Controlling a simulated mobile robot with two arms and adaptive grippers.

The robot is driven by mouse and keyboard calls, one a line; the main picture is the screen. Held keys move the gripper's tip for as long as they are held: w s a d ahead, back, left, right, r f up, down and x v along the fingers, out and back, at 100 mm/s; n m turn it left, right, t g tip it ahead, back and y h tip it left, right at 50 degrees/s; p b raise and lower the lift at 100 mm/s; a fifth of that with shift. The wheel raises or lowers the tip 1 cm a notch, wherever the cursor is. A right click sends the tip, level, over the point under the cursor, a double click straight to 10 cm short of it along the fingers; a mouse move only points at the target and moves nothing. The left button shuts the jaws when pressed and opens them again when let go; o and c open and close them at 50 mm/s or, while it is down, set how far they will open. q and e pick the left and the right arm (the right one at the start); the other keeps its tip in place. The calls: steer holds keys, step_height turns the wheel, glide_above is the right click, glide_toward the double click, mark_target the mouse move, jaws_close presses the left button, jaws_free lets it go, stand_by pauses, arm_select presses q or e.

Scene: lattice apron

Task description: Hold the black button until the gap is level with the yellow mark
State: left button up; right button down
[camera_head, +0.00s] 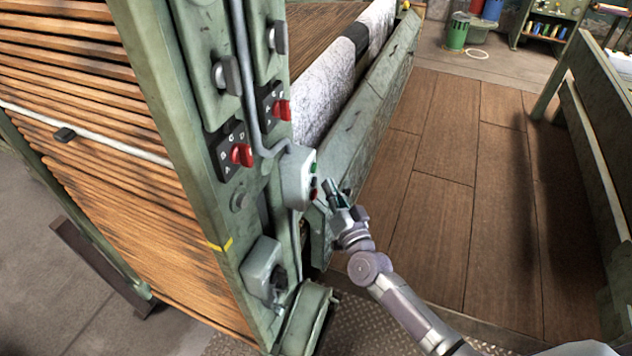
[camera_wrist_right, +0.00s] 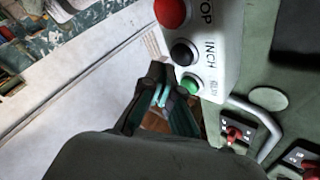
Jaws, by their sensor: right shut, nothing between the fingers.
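The lattice apron (camera_head: 110,200) of wooden slats fills the left of the head view. A pale gap (camera_head: 120,149) crosses it, with a small dark piece in it; its right end meets the green frame well above the yellow mark (camera_head: 222,245). The grey control box (camera_head: 294,180) sits on the frame. In the right wrist view the black button (camera_wrist_right: 183,52), labelled INCH, lies between a red STOP button (camera_wrist_right: 172,12) and a green button (camera_wrist_right: 191,85). My right gripper (camera_head: 335,194) is shut and empty just off the box; its fingertips (camera_wrist_right: 164,87) appear apart from the black button. My left gripper is out of view.
Red rotary switches (camera_head: 242,154) and a grey conduit (camera_head: 248,90) are on the frame above the box. A lower grey box (camera_head: 262,267) sits beneath. The wooden floor (camera_head: 440,190) to the right is clear.

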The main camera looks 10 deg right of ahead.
steer(key=shift+w+a, duration=0.15)
steer(key=shift+w+a, duration=0.1)
steer(key=shift+a, duration=0.1)
steer(key=shift+w+a, duration=0.3)
steer(key=shift+a, duration=0.15)
stand_by(1.0)
steer(key=shift+d, duration=0.1)
stand_by(0.6)
steer(key=shift+s+d, duration=0.55)
steer(key=shift+d, duration=0.15)
steer(key=s+d, duration=0.1)
steer(key=d, duration=0.1)
steer(key=s+d, duration=0.1)
steer(key=d, duration=0.1)
steer(key=shift+s+p, duration=0.3)
steer(key=shift+s, duration=0.1)
stand_by(1.4)
